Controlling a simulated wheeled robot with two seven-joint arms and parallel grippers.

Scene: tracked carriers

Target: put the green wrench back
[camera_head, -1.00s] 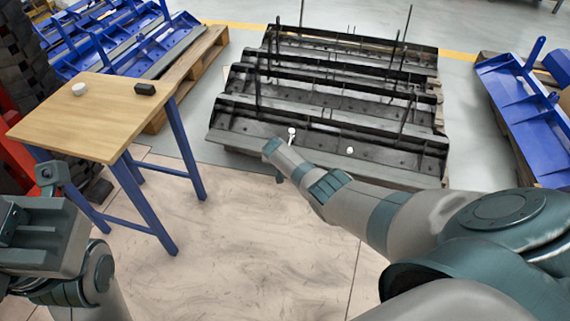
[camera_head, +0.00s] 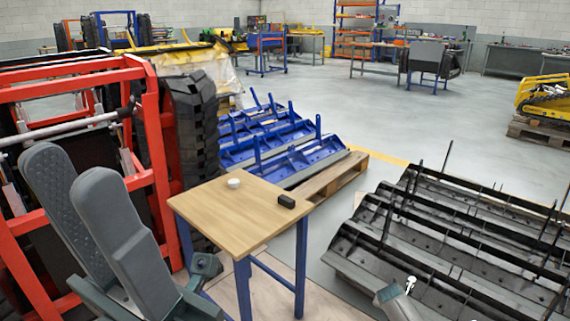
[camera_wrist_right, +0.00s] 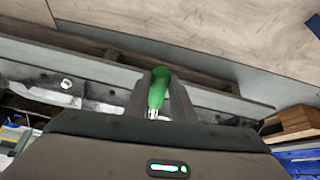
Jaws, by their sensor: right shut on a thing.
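The green wrench (camera_wrist_right: 158,86) shows in the right wrist view, its green end upright between the fingers. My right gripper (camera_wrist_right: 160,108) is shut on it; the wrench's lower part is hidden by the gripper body. The wrench cannot be made out in the head view, where only a bit of my right arm shows at the bottom edge. My left gripper (camera_head: 72,165) is large at the lower left of the head view. Its two grey fingers stand apart with nothing visible between them.
Black track carriers (camera_head: 440,235) lie at right, blue ones (camera_head: 285,150) behind the table. A red frame (camera_head: 150,130) stands at left.

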